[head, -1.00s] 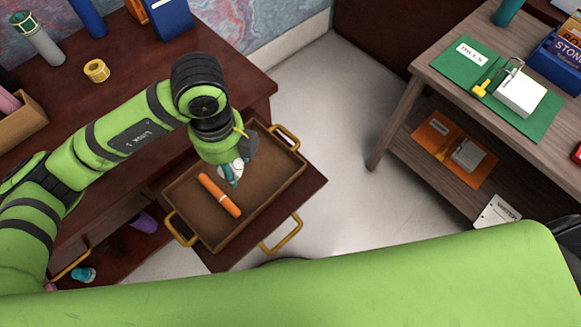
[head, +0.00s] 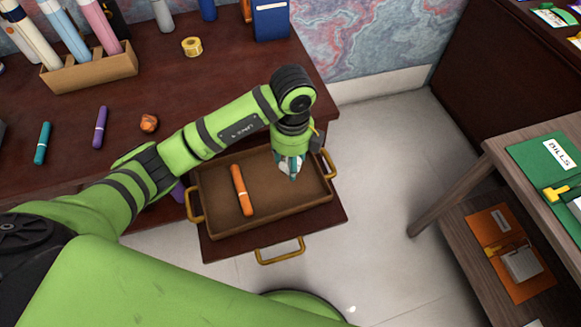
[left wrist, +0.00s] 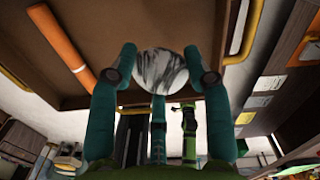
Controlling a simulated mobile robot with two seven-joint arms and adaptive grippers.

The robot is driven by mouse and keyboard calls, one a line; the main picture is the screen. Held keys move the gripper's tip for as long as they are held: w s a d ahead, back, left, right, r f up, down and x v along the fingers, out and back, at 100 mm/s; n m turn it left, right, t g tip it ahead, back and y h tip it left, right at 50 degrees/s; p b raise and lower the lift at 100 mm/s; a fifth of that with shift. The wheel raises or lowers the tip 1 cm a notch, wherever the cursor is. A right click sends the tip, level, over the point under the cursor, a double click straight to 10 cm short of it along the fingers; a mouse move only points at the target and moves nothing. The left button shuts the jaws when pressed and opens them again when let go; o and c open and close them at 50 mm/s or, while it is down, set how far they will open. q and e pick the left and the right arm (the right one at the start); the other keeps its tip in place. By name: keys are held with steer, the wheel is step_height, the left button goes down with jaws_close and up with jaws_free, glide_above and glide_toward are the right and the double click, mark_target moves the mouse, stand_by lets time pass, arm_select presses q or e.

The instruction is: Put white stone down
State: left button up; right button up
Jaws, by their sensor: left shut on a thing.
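My left gripper (head: 290,174) hangs over the right half of a brown tray (head: 265,229) in the head view. It is shut on a round white stone with dark grey streaks, seen between teal fingers in the left wrist view (left wrist: 161,71). In the head view the fingers mostly cover the stone. The tray floor shows close behind the stone; I cannot tell whether the stone touches it. My right gripper is in neither view.
An orange marker (head: 242,190) lies in the tray, left of my gripper. The tray has brass handles and rests on a pulled-out drawer (head: 215,250). The tray floor (head: 275,195) is otherwise bare. A dark desk stands behind; a wooden shelf unit stands at right.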

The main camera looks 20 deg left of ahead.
arm_select(q)
steer(key=shift+w+a+f, duration=0.1)
steer(key=shift+w+f, duration=0.05)
steer(key=shift+w, duration=0.15)
steer(key=shift+f+p, duration=0.4)
steer(key=shift+f, duration=1.65)
steer(key=shift+f, duration=0.1)
steer(key=o, duration=1.2)
step_height(320, 180, up, 11)
steer(key=shift+w+r, duration=0.1)
steer(key=shift+r, duration=0.55)
